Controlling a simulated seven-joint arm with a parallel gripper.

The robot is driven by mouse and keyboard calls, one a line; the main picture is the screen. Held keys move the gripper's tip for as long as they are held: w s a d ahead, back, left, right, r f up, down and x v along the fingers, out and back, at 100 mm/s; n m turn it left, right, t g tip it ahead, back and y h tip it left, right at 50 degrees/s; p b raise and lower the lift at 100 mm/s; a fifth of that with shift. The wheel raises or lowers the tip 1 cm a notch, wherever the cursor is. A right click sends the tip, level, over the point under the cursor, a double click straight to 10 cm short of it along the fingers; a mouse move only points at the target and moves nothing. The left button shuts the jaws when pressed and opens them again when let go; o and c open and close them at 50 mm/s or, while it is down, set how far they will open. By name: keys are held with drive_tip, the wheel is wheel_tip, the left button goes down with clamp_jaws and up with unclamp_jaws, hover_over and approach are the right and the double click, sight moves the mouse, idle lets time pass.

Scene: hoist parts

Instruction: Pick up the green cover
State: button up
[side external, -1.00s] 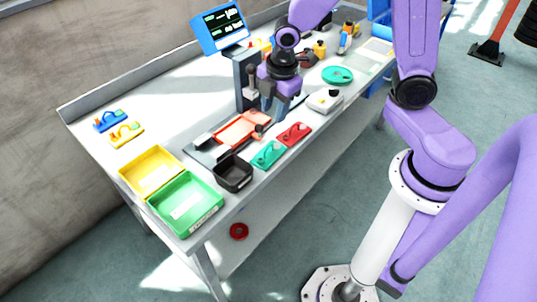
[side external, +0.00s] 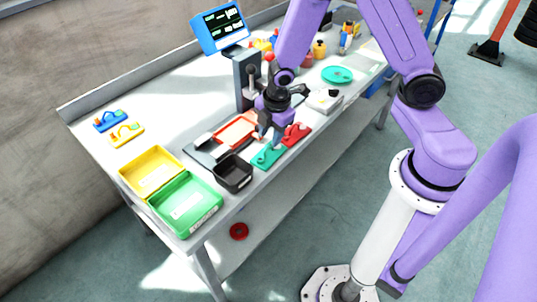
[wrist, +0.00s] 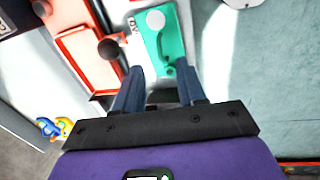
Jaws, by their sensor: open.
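The green cover (side external: 267,156) is a flat teal-green plate with a raised curved handle-like shape. It lies near the front edge of the bench, between the black bin and the red cover. It also shows in the wrist view (wrist: 173,30), ahead of the fingertips, with a pale round spot on it. My gripper (wrist: 160,80) is open and empty, its two blue-grey fingers apart near the cover's near end. In the side view, my gripper (side external: 270,136) hangs just above and behind the cover; whether it touches cannot be told.
A red cover (side external: 297,133) lies right beside the green one. A black bin (side external: 233,184) stands to its left, with green (side external: 208,224) and yellow (side external: 132,171) bins beyond. An orange-red tray (side external: 234,131) and a dark-knobbed lever (wrist: 108,48) are close by.

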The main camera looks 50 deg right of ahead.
sight(270, 145)
drive_tip(key=f, duration=0.3)
drive_tip(key=shift+w+d, duration=0.15)
drive_tip(key=shift+d, duration=0.2)
drive_tip(key=shift+w+f, duration=0.1)
drive_tip(key=shift+f, duration=0.65)
clamp_jaws()
idle(0.6)
